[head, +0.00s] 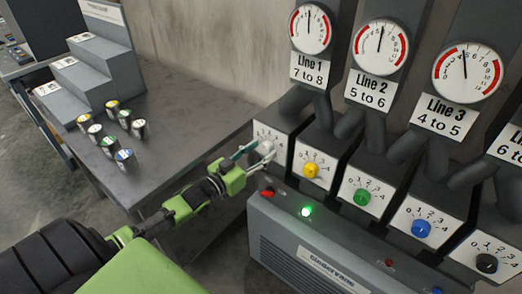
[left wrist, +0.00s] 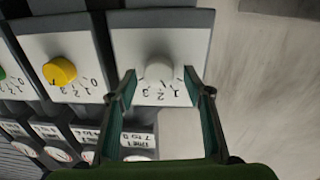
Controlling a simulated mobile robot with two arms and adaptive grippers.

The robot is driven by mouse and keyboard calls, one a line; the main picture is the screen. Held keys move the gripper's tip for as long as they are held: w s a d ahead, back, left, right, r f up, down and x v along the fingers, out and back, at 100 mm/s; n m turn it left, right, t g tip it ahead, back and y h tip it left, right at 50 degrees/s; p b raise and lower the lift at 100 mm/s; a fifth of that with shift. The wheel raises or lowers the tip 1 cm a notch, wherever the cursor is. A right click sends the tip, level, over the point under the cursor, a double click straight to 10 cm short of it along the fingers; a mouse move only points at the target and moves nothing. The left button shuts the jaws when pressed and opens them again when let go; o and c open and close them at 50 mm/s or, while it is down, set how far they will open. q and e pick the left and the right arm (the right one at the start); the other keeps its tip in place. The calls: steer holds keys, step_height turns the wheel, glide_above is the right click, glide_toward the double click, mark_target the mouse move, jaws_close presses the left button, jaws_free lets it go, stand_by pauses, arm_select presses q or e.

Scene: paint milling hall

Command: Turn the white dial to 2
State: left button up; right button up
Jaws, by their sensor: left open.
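The white dial (left wrist: 158,72) sits on a white number plate (left wrist: 150,40) in the left wrist view. My left gripper (left wrist: 161,80) is open, with one finger on each side of the dial in that view. I cannot tell whether the fingers touch it. In the head view my left gripper (head: 262,153) is at the leftmost plate and largely covers the white dial. Which number the dial points to cannot be told. My right gripper is not in view.
Yellow (head: 311,170), green (head: 362,197), blue (head: 421,229) and black (head: 486,263) dials continue to the right. Round gauges (head: 311,29) hang above. A grey box (head: 320,250) with a lit green lamp (head: 306,211) stands below. Several small cans (head: 109,145) stand on the left table.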

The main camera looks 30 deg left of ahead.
arm_select(q)
steer(key=shift+w+d, duration=0.1)
steer(key=shift+w, duration=0.1)
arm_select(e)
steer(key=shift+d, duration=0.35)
arm_select(q)
steer(key=c, duration=1.1)
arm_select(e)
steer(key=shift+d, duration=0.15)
arm_select(q)
steer(key=shift+r, duration=0.1)
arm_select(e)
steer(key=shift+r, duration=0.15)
arm_select(q)
steer(key=m+p, duration=0.1)
steer(key=m, duration=0.2)
steer(key=shift+m+p, duration=0.5)
steer(key=shift+m, duration=0.8)
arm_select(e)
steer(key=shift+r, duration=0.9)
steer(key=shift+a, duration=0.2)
arm_select(q)
steer(key=o, duration=1.1)
